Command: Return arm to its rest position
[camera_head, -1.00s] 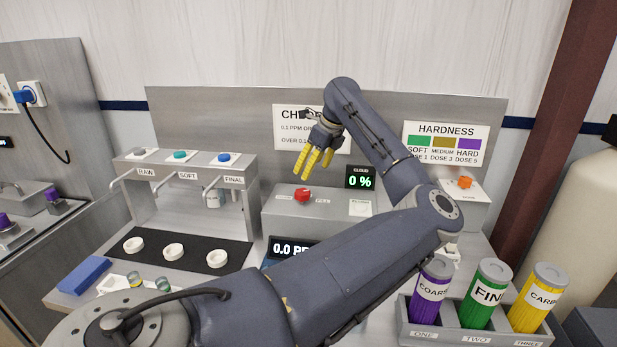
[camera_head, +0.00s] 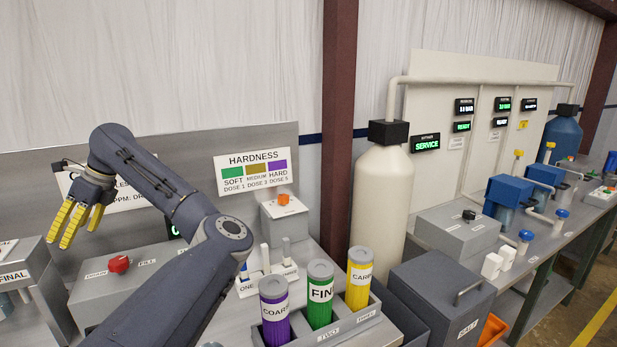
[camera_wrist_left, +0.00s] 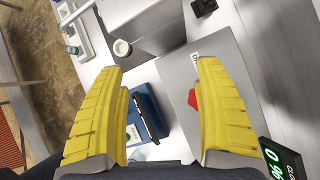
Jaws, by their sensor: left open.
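My left gripper (camera_head: 82,222) has yellow fingers and hangs above the bench at the left of the head view, with its arm rising from the bottom. Its fingers are spread apart and empty. In the left wrist view the gripper (camera_wrist_left: 160,110) shows two yellow fingers with a wide gap. Below them lie a grey box with a red knob (camera_wrist_left: 192,98) and a blue device (camera_wrist_left: 150,112). The red knob (camera_head: 118,264) also shows in the head view, below and right of the fingers. My right gripper is not in view.
A rack holds a purple canister (camera_head: 275,315), a green canister (camera_head: 320,295) and a yellow canister (camera_head: 359,280). A white tank (camera_head: 380,195) and a dark salt bin (camera_head: 440,295) stand to the right. Further right, a bench carries blue housings (camera_head: 508,190). Air above the bench is clear.

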